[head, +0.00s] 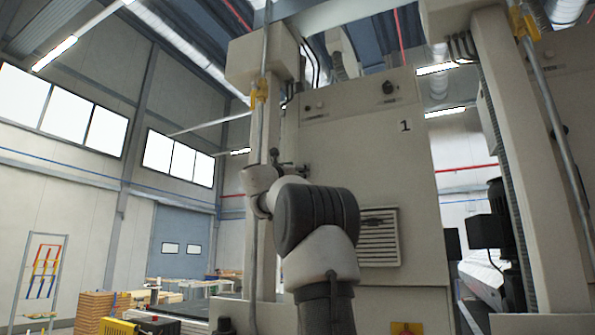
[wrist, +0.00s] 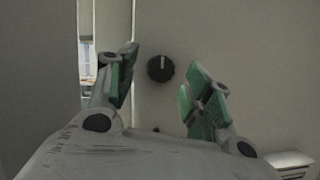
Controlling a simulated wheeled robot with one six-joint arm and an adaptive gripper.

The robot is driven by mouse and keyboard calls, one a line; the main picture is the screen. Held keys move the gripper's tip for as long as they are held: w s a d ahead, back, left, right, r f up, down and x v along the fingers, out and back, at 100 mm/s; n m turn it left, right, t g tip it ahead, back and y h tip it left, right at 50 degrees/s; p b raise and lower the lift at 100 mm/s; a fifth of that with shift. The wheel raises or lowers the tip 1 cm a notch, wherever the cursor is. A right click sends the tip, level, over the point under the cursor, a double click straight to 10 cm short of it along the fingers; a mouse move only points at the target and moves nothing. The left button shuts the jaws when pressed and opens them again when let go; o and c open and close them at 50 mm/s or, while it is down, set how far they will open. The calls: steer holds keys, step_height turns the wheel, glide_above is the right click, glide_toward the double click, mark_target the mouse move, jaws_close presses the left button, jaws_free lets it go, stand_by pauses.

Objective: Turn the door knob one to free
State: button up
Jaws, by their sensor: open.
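A round black knob (wrist: 160,68) with a white mark pointing up sits on a flat beige panel in the wrist view. My gripper (wrist: 160,85) is open, with a green-padded finger on each side of the knob in the picture. The fingers look apart from the knob, and nothing is between them. In the head view my gripper (head: 285,160) is small, near the left edge of the beige cabinet marked 1 (head: 420,190). I cannot clearly make out this knob there.
Another dark knob (head: 388,88) sits high on the cabinet, above a louvred vent (head: 378,238). A vertical pipe (head: 257,190) and post stand just left of the cabinet. A red and yellow switch (head: 406,328) is at the bottom. Wooden pallets (head: 97,308) stand farther left.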

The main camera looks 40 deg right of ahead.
steer(key=shift+x, duration=1.15)
steer(key=shift+s+d, duration=0.1)
steer(key=c, duration=1)
steer(key=m+g, duration=0.1)
steer(key=m, duration=0.2)
steer(key=shift+g, duration=0.3)
steer(key=shift+m+g, duration=0.4)
steer(key=shift+m, duration=0.3)
steer(key=o, duration=1)
